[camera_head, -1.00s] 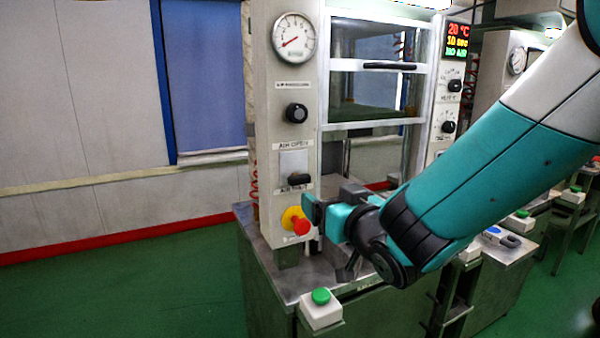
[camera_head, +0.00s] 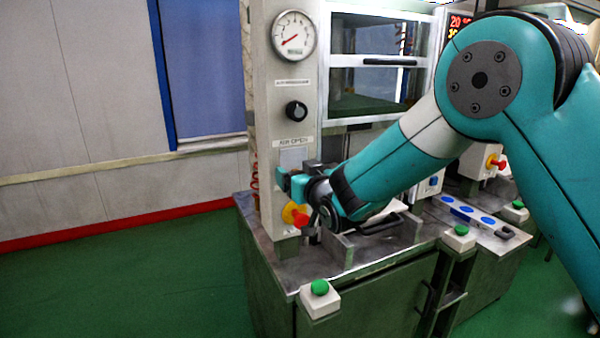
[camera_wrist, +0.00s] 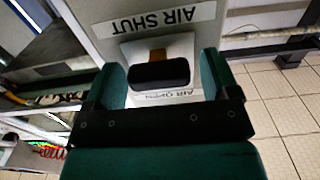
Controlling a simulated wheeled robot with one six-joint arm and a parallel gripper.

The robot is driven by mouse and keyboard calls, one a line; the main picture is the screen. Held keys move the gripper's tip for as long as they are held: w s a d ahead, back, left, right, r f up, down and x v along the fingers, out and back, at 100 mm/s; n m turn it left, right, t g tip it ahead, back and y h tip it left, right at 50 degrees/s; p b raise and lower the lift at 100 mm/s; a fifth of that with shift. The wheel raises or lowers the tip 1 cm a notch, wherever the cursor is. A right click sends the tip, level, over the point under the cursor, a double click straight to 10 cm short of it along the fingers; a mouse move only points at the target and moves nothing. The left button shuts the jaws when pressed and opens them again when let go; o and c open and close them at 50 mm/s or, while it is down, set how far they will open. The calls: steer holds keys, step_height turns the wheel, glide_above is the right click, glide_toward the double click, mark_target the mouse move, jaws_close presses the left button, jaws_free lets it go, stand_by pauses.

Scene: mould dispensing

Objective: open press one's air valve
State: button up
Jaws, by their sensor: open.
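The air valve's black handle (camera_wrist: 160,73) sits on a pale plate (camera_wrist: 180,46) with a brownish stem behind it. In the wrist view it lies between the two green fingers of my gripper (camera_wrist: 162,68), which is open. I see gaps on both sides of the handle, and I cannot tell its depth between the fingers. The AIR SHUT label (camera_wrist: 155,19) and the AIR OPEN label (camera_wrist: 161,96) appear upside down there. In the head view my gripper (camera_head: 284,182) is at the press one panel, just below the AIR OPEN label (camera_head: 294,142), and hides the handle.
A red emergency knob on a yellow base (camera_head: 294,215) is just below my gripper. A black rotary knob (camera_head: 296,111) and a pressure gauge (camera_head: 294,36) are above. A green button box (camera_head: 320,298) stands at the front corner. Green floor (camera_head: 130,280) is open at left.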

mark_target(294, 149)
steer(key=c, duration=1.3)
steer(key=shift+r+p, duration=0.45)
steer(key=shift+r, duration=1.9)
steer(key=o, duration=1.3)
steer(key=shift+f, duration=0.1)
steer(key=b+v, duration=0.5)
steer(key=v, duration=1.2)
steer(key=shift+s, duration=0.15)
steer(key=shift+d, duration=0.15)
